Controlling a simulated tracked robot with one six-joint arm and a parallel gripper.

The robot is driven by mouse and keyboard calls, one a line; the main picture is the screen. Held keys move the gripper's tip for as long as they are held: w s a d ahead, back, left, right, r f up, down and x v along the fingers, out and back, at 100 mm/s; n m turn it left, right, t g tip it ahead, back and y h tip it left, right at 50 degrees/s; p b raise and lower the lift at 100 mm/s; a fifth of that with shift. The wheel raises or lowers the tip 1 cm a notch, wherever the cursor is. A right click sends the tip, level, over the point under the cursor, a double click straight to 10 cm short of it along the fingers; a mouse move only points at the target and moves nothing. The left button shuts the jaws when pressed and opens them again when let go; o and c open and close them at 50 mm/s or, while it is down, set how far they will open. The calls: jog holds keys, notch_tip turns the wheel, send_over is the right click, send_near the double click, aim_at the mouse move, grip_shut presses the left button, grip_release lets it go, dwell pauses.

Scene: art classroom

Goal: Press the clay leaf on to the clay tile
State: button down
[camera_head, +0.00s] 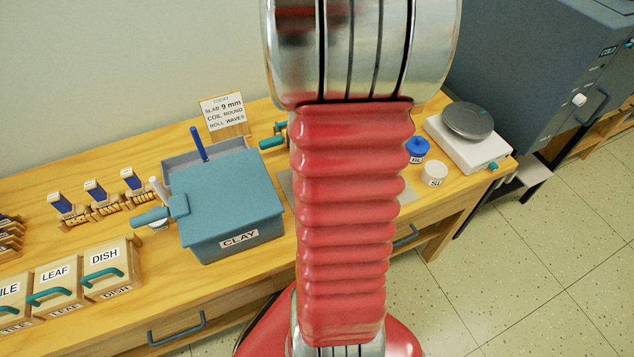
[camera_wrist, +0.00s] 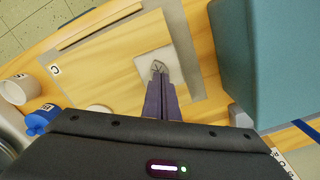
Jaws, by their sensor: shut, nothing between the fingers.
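In the wrist view a pale, square clay tile (camera_wrist: 145,67) lies on a light board (camera_wrist: 112,75) on the wooden table. My gripper (camera_wrist: 158,68) is shut and empty, with its fingertips over the middle of the tile. A small grey pointed shape shows at the fingertips; I cannot tell whether it is the clay leaf or the tips themselves, or whether they touch the tile. In the head view my arm hides the tile and gripper.
A teal CLAY box (camera_head: 225,205) stands left of my arm, close beside the board. LEAF (camera_head: 55,278) and DISH (camera_head: 104,262) boxes stand further left. A blue-lidded jar (camera_head: 417,151), a white pot (camera_head: 435,175) and a white wheel device (camera_head: 480,150) stand on the right.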

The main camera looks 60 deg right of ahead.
jog(key=shift+f, duration=0.6)
dwell(0.8)
jog(key=shift+r, duration=0.1)
notch_tip(320, 180, up, 9)
dwell(1.1)
dwell(0.6)
jog(key=w+a+r+n+t, duration=0.1)
jog(key=a+r+n+t, duration=0.1)
jog(key=a, duration=0.8)
jog(key=a+r+n+t, duration=0.1)
jog(key=a+r+n, duration=0.4)
jog(key=a, duration=0.5)
jog(key=w+a+r+n+t, duration=0.1)
jog(key=a+r+n, duration=0.3)
jog(key=a, duration=0.6)
jog(key=shift+w+a+n+t, duration=0.35)
jog(key=shift+n+t, duration=0.25)
jog(key=shift+t, duration=0.2)
jog(key=shift+r, duration=0.1)
